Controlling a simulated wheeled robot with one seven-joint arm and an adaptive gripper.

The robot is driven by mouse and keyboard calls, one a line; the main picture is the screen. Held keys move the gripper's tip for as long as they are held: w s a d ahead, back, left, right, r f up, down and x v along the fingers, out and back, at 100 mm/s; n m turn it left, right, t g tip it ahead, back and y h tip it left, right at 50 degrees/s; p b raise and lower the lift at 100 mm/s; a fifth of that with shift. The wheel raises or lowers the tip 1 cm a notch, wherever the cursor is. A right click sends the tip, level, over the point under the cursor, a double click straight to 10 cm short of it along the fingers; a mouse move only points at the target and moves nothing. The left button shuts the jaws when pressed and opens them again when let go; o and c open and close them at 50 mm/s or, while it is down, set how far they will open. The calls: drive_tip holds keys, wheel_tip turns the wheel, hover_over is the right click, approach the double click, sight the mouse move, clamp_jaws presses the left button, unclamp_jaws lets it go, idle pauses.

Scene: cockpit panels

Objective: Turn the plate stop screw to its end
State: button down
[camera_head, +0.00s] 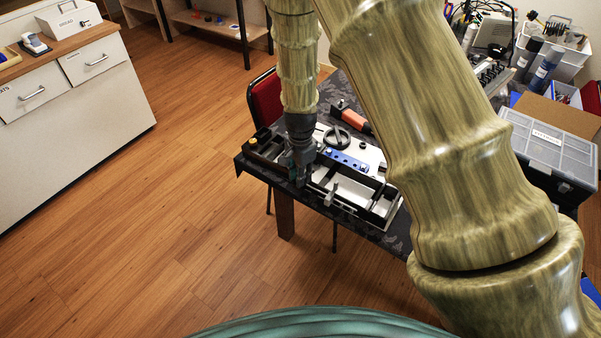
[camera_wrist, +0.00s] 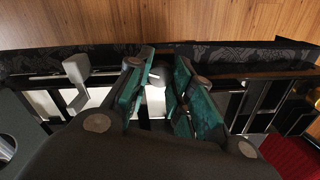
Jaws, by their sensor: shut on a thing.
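A panel device with a pale frame (camera_head: 383,208) lies near the table's front edge. My gripper (camera_head: 300,178) points down at its front left part in the head view. In the wrist view, my gripper's (camera_wrist: 162,66) two green fingers are shut on a small pale rounded part (camera_wrist: 157,77), which looks like the plate stop screw. The fingers and palm hide most of it, so its turn cannot be read. In the head view the screw is hidden by the gripper.
A grey lever (camera_wrist: 76,70) stands left of the fingers in the wrist view. A black round knob (camera_head: 337,137), a blue strip (camera_head: 345,160) and an orange-handled tool (camera_head: 355,120) are farther back. A grey organiser case (camera_head: 545,148) is at the right. The floor at left is clear.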

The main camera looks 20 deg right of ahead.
idle(0.4)
drive_tip(key=c, duration=1.2)
unclamp_jaws()
wheel_tip(320, 180, up, 12)
